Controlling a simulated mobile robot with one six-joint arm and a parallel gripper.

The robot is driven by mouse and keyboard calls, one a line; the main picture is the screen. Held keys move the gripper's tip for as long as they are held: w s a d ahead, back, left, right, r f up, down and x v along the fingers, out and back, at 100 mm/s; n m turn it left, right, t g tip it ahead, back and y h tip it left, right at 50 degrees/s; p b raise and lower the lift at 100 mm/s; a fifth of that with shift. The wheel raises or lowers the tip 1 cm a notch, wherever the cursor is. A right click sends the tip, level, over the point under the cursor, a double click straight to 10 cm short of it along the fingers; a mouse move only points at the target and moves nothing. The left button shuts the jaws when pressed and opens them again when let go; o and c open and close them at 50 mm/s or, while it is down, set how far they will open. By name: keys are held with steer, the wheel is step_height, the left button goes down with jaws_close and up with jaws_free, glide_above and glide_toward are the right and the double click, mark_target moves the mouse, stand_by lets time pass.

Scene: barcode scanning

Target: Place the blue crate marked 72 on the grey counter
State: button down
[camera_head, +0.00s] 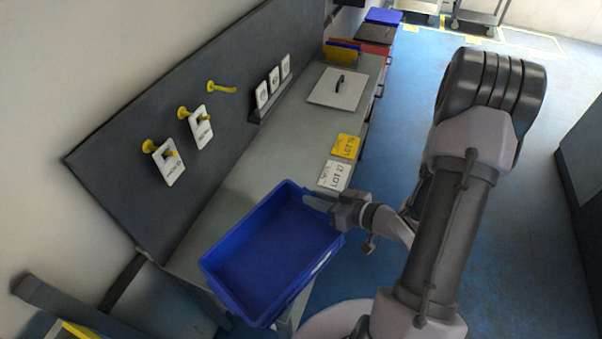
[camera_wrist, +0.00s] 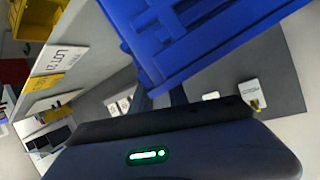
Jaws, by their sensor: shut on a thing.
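The blue crate (camera_head: 268,250) is an empty open-topped bin in the head view, upright at the near end of the grey counter (camera_head: 243,190). Its near side reaches past the counter's edge; I cannot tell whether its base touches the counter. My gripper (camera_head: 318,203) is shut on the crate's right rim near its far corner. In the wrist view the outer wall of the crate (camera_wrist: 185,40) fills the upper middle, above the dark gripper fingers (camera_wrist: 160,98). The number 72 cannot be read in either view.
A yellow card (camera_head: 346,146) and a white card (camera_head: 335,176) lie on the counter just beyond the crate. A white panel with a handle (camera_head: 339,88) lies farther back. A dark board (camera_head: 150,150) with yellow hooks and hanging tags rises along the left.

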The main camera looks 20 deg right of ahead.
steer(key=w+f+b, duration=0.1)
steer(key=w, duration=0.2)
steer(key=w+f+b, duration=0.2)
steer(key=w, duration=0.2)
steer(key=w+f+b, duration=0.1)
steer(key=w+f, duration=0.1)
steer(key=w, duration=0.2)
steer(key=shift+w+d+b, duration=0.25)
steer(key=shift+d+b, duration=0.05)
steer(key=shift+d, duration=0.05)
steer(key=shift+r, duration=0.2)
steer(key=c, duration=1.3)
jaws_free()
